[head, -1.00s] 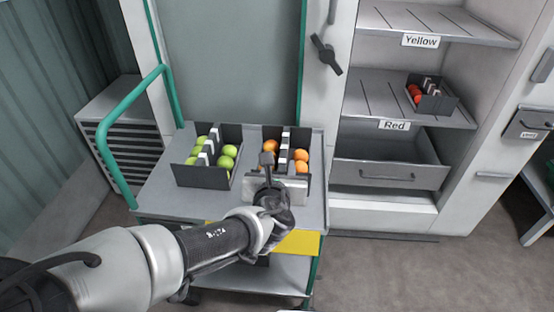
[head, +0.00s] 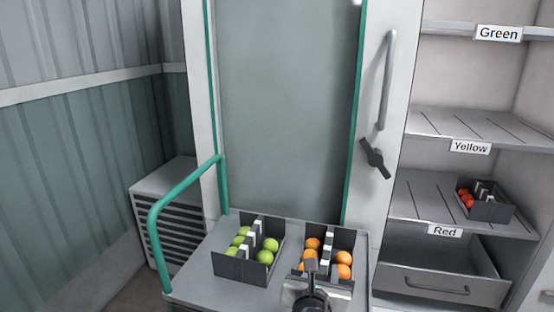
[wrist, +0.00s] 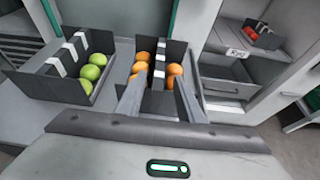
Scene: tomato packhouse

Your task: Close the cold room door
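The cold room door appears to be the tall grey-green panel (head: 285,110) edged with green strips, within white uprights behind the trolley. A long bar handle (head: 386,80) and a dark turning latch (head: 375,158) sit on the white upright to its right. I cannot tell whether the door is fully shut. My gripper (head: 311,278) is low, at the near side of the carton of orange tomatoes (head: 350,290), away from the handle. In the wrist view my gripper (wrist: 158,85) has its two pale fingers spread apart, with the dark carton end beyond and between them.
The trolley (head: 200,278) with a green rail (head: 155,235) stands before the door and carries a carton of green tomatoes (head: 232,268) too. Right are shelves labelled Green, Yellow and Red; the Red shelf (head: 425,200) holds a red-tomato carton (head: 490,208). A louvred unit (head: 165,190) stands left.

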